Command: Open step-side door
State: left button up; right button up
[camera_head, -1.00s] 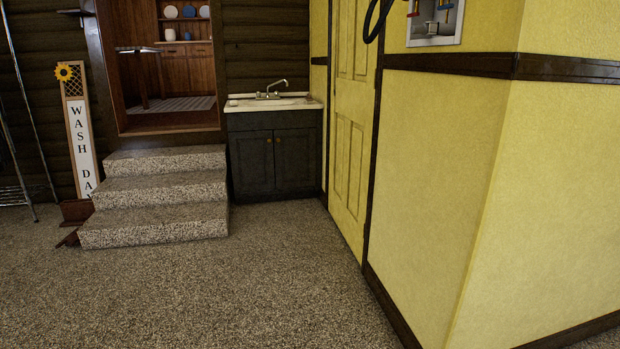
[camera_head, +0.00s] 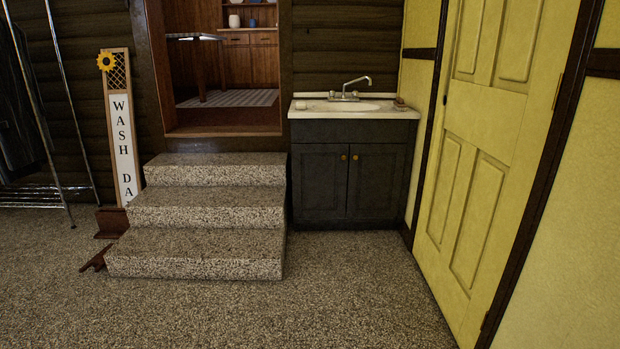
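A dark sink cabinet (camera_head: 349,222) stands against the log wall, just right of the stone steps (camera_head: 205,216). Its left door (camera_head: 318,184), beside the steps, is shut and has a small brass knob (camera_head: 343,157) near its right edge. Its right door (camera_head: 377,184) is also shut, with a knob (camera_head: 355,157) near its left edge. A yellow panelled door (camera_head: 492,150) in the right wall appears shut; no handle is clear on it. Neither of my grippers is in view.
A white sink (camera_head: 343,105) with a faucet tops the cabinet. The steps lead to an open doorway. A "WASH DAY" sign (camera_head: 121,140) and a metal rack (camera_head: 62,120) stand at the left. The speckled floor (camera_head: 290,300) in front is clear.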

aim_at(320, 169)
jog(key=i+z, duration=0.15)
jog(key=i, duration=0.35)
jog(key=i+j+z, duration=0.15)
jog(key=i, duration=0.35)
jog(key=i+j+z, duration=0.15)
jog(key=i, duration=0.35)
jog(key=i+j+z, duration=0.15)
jog(key=i, duration=0.35)
jog(key=j, duration=0.1)
